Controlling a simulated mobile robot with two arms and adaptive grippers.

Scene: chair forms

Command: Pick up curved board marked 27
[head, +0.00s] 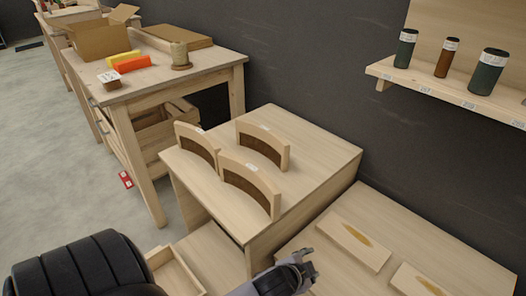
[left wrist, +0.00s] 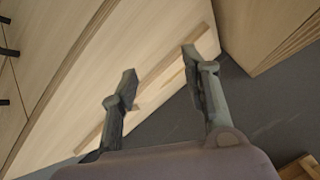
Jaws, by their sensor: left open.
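Three curved wooden boards stand on edge on top of a low wooden cabinet (head: 315,152) in the head view. One is at the left (head: 197,143), one at the back right (head: 263,143) and one at the front (head: 250,184). Each has a small white label on its top edge, too small to read, so I cannot tell which is marked 27. My left gripper (head: 308,269) is in front of the cabinet, apart from the boards. In the left wrist view its fingers (left wrist: 158,65) are spread with nothing held between them. My right gripper is not in view.
A lower wooden surface at the right holds two flat boards with yellowish marks (head: 355,243) (head: 419,281). A wall shelf (head: 440,91) carries dark cylinders. A workbench (head: 185,83) at the left holds a cardboard box (head: 100,40), a spool and coloured blocks. An open drawer (head: 175,273) sticks out below.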

